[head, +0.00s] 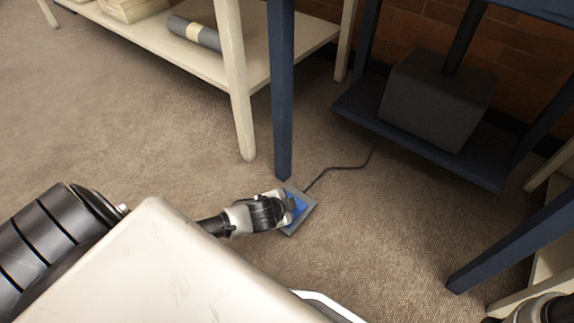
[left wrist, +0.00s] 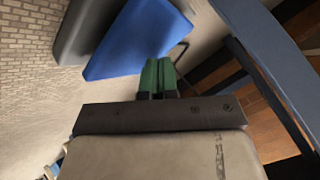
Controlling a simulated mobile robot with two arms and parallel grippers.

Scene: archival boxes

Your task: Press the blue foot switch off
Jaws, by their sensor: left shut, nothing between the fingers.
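The blue foot switch (head: 297,203) lies on the carpet, a blue pedal on a flat grey base (head: 302,222), beside the foot of a dark blue table leg. My left gripper (head: 288,207) is over it and hides part of the pedal. In the left wrist view the blue pedal (left wrist: 140,38) is large, with its grey base (left wrist: 82,32) beside it. The green fingers of my left gripper (left wrist: 158,76) are shut and empty, close to the pedal's edge. I cannot tell whether they touch it.
A black cable (head: 340,168) runs from the switch toward the blue table. The blue table leg (head: 282,100) stands close behind the switch. A dark box (head: 437,98) sits on the blue table's low shelf (head: 410,145). A cream table (head: 236,80) stands left. Carpet is clear around the switch.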

